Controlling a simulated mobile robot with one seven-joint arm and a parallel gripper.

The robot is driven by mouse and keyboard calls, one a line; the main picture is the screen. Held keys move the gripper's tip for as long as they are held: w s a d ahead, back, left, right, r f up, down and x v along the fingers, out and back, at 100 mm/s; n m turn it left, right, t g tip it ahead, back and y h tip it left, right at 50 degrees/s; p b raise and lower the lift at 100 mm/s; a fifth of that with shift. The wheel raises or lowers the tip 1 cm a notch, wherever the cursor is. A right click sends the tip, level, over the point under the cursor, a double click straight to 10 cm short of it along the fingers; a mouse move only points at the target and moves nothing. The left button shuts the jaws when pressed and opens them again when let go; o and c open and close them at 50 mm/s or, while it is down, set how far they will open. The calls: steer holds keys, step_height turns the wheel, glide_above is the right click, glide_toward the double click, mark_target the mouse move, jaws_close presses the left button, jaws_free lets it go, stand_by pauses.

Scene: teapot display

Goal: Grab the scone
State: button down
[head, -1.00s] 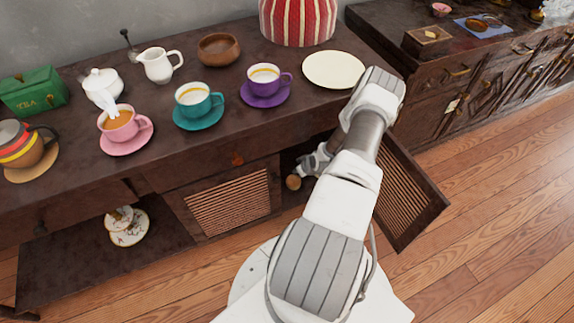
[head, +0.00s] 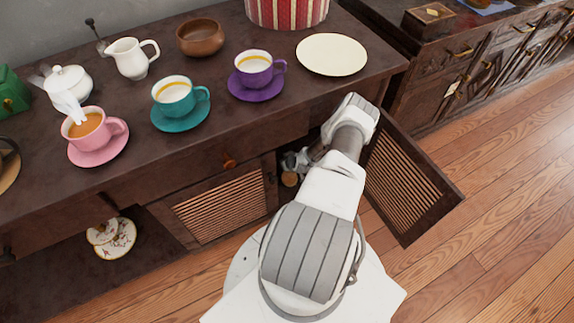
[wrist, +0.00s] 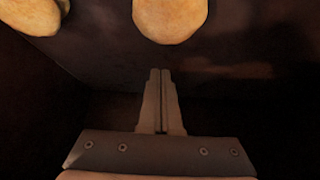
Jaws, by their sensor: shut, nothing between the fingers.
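A scone (wrist: 170,16), round and pale golden-brown, lies inside the dark cabinet compartment and is cut off by the top edge of the wrist view. A second scone (wrist: 33,14) is partly seen at the top left. My gripper (wrist: 160,72) is shut and empty, its fingertips pointing toward the first scone with a gap between them. In the head view one round brown scone (head: 289,179) shows in the cabinet opening, just left of my wrist. My arm hides most of the opening.
The right cabinet door (head: 410,188) stands open beside my arm. The left slatted door (head: 222,205) is shut. The cabinet top (head: 225,125) above holds cups on saucers, a cream plate (head: 332,55) and a wooden bowl (head: 200,37). The compartment walls are close around my gripper.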

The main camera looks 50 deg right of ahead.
mark_target(289, 178)
steer(key=b+x, duration=0.1)
steer(key=x, duration=0.2)
steer(key=shift+w+f, duration=0.1)
steer(key=shift+f, duration=0.35)
steer(key=shift+s+a+r, duration=0.1)
steer(key=shift+s+a, duration=0.15)
steer(key=shift+s, duration=0.65)
steer(key=shift+s+a, duration=0.3)
steer(key=shift+s, duration=0.6)
steer(key=shift+a, duration=0.15)
